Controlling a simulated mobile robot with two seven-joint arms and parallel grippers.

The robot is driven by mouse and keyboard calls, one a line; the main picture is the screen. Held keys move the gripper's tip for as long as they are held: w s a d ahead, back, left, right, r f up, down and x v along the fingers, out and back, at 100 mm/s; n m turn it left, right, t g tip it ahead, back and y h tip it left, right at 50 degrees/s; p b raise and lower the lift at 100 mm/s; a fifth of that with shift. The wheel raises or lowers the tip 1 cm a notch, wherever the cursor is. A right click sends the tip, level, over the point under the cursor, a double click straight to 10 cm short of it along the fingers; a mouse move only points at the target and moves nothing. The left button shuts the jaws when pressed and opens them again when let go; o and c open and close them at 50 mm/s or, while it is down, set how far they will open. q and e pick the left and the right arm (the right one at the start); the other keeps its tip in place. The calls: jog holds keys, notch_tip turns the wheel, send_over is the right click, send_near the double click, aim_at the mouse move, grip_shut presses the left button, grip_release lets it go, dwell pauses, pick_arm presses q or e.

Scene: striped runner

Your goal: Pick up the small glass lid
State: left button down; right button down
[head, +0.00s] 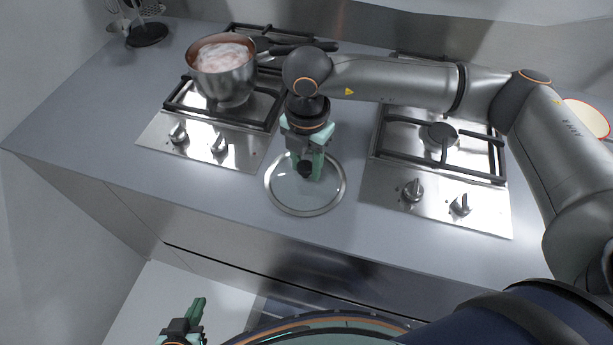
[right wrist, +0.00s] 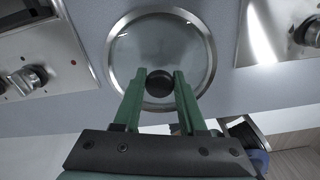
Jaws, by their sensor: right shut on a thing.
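The small glass lid (head: 290,192) is round and clear with a metal rim and a black knob. It is flat, on or very close to the grey counter between the two hobs. In the right wrist view the lid (right wrist: 190,45) is below the fingertips, and its knob (right wrist: 159,83) sits between them. My right gripper (head: 306,170) points down over the lid and is shut on the knob. It also shows in the right wrist view (right wrist: 162,84). My left gripper (head: 193,312) is low at the bottom left of the head view, away from the counter; its jaw gap is unclear.
The right hob (head: 435,190) is empty. Knobs line both hob fronts. The counter (head: 340,235) is bare around the lid.

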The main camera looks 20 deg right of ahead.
jog(key=shift+s+d+f, duration=0.15)
jog(key=shift+s+f, duration=0.05)
jog(key=shift+f, duration=0.1)
